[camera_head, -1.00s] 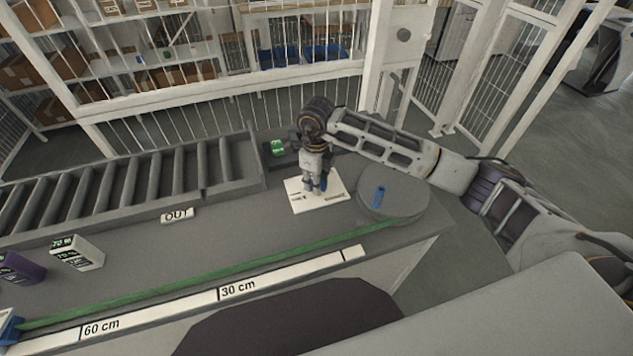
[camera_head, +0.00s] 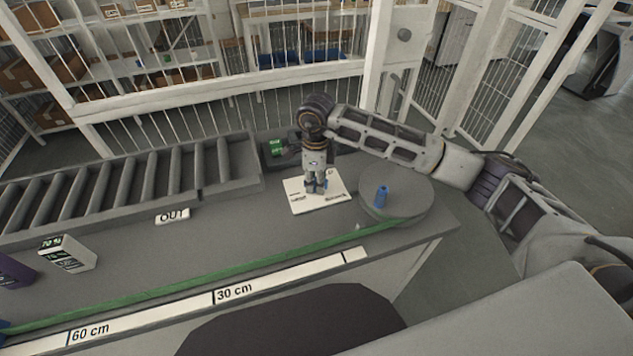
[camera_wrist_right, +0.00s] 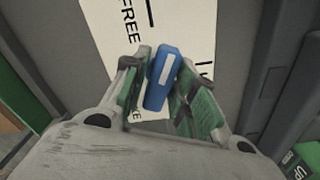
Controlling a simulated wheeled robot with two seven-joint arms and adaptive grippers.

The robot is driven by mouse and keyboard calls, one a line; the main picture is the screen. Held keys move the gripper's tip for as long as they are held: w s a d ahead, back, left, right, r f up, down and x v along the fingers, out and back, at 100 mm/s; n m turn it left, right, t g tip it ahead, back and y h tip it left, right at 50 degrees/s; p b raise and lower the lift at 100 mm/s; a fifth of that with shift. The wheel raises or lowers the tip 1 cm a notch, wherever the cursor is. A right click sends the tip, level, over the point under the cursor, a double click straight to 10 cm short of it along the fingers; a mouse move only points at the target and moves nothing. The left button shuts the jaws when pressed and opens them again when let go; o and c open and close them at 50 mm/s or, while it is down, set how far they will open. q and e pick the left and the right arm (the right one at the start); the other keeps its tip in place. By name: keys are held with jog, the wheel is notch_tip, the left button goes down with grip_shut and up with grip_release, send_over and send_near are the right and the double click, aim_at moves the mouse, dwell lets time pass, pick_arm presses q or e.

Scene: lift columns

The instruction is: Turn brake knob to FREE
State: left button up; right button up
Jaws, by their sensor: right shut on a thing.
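The white brake plate (camera_head: 328,199) lies on the grey bench. In the right wrist view the plate (camera_wrist_right: 190,22) shows the word FREE along its left side; the other label is mostly hidden. The blue brake knob (camera_wrist_right: 160,82) has a white pointer stripe and stands between the finger pads of my right gripper (camera_wrist_right: 162,92). In the head view the right gripper (camera_head: 316,187) points down over the plate, shut on the knob, with only bits of blue showing. The stripe leans slightly off the picture's vertical in the wrist view. My left gripper is not in view.
A round grey drum (camera_head: 405,192) with a blue peg (camera_head: 381,197) stands right of the plate. A green band (camera_head: 230,268) runs along a white scale (camera_head: 185,306). A roller conveyor (camera_head: 120,190), an OUT label (camera_head: 173,216) and a printed box (camera_head: 68,254) are to the left.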

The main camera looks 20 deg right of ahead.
dwell(0.5)
jog(key=shift+f+n+b, duration=0.1)
jog(key=shift+n+b, duration=0.2)
jog(key=shift+n, duration=0.1)
jog(key=shift+d+n+b, duration=0.1)
jog(key=shift+n+b, duration=1.05)
jog(key=shift+n, duration=0.55)
jog(key=shift+n+b, duration=0.3)
jog(key=shift+n, duration=0.2)
jog(key=o, duration=0.7)
jog(key=shift+d, duration=0.15)
